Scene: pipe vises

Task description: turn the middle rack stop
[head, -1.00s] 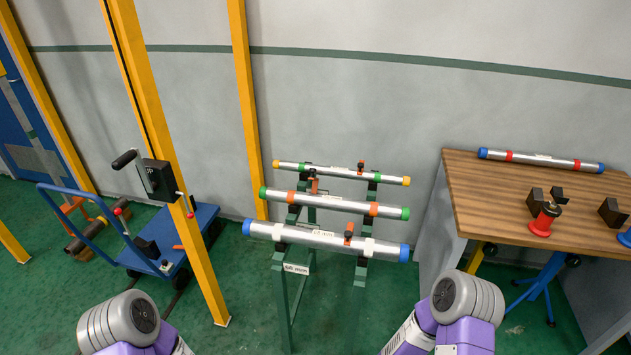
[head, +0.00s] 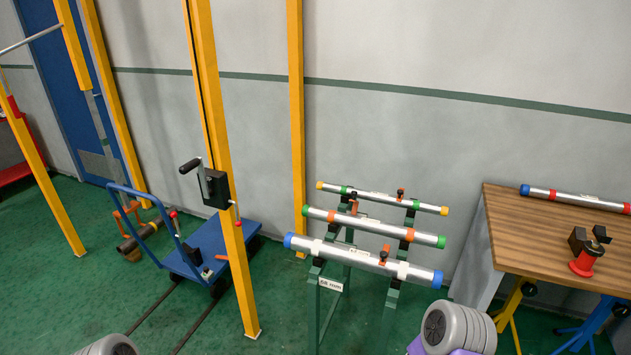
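A green pipe rack (head: 317,305) stands ahead of me and holds three silver pipes, one behind the other. The middle pipe (head: 385,226) has green ends and orange bands. A small orange stop with a dark knob (head: 354,203) stands upright by the middle pipe, left of its centre. A similar stop (head: 384,254) is at the front pipe (head: 330,249), which has blue ends. Another stop (head: 401,194) is at the back pipe (head: 372,196), which has yellow ends. Neither gripper is in view; only grey and purple parts of my arms show at the bottom edge.
A wooden workbench (head: 500,235) at the right carries a red-and-black vise (head: 586,250) and a pipe (head: 575,198). A yellow post (head: 235,250) with a crank box (head: 215,188) and a blue cart (head: 215,245) stand to the left. Green floor is open at the lower left.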

